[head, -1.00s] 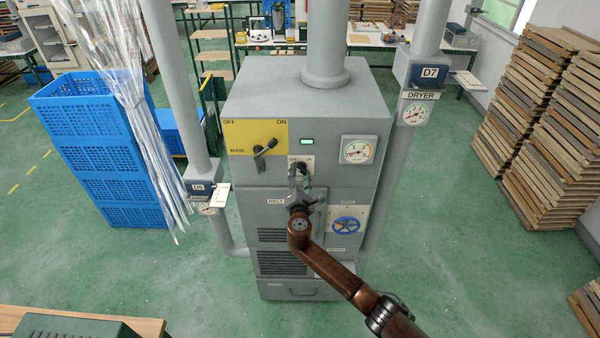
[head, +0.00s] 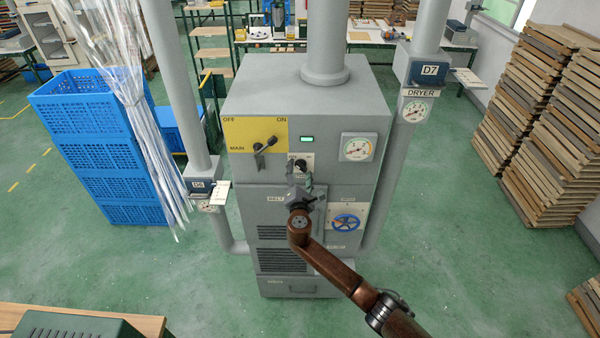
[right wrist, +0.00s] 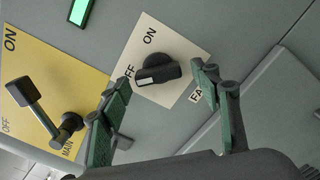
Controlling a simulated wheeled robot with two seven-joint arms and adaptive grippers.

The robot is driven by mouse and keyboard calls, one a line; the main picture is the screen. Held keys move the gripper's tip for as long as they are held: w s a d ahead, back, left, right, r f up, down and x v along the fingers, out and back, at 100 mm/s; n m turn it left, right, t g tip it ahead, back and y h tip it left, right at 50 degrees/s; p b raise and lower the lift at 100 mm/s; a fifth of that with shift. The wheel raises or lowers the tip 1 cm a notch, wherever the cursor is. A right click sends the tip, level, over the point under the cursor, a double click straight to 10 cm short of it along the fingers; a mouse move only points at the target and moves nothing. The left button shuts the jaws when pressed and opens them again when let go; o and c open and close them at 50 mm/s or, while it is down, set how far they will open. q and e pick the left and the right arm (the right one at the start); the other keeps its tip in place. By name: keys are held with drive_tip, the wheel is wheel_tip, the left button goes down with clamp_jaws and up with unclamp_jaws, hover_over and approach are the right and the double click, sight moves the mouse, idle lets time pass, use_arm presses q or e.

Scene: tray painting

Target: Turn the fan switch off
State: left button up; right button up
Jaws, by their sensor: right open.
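The fan switch (head: 301,164) is a black knob on a white plate on the front of the grey machine, below the green light. In the right wrist view, the fan switch (right wrist: 158,71) has a pale mark at its left end, pointing toward the partly hidden OFF label. My right gripper (head: 301,180) is open and empty, just below the knob in the head view. In the right wrist view its green fingers (right wrist: 163,77) lie on either side of the knob, apparently clear of it. The left finger partly covers the OFF label. My left gripper is not in view.
A yellow MAIN panel (head: 240,133) with a black lever (head: 271,142) sits close left of the fan switch. Pipes flank the machine. Blue crates (head: 95,145) stand left; wooden trays (head: 545,110) are stacked right.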

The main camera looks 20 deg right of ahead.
drive_tip(key=v, duration=1.2)
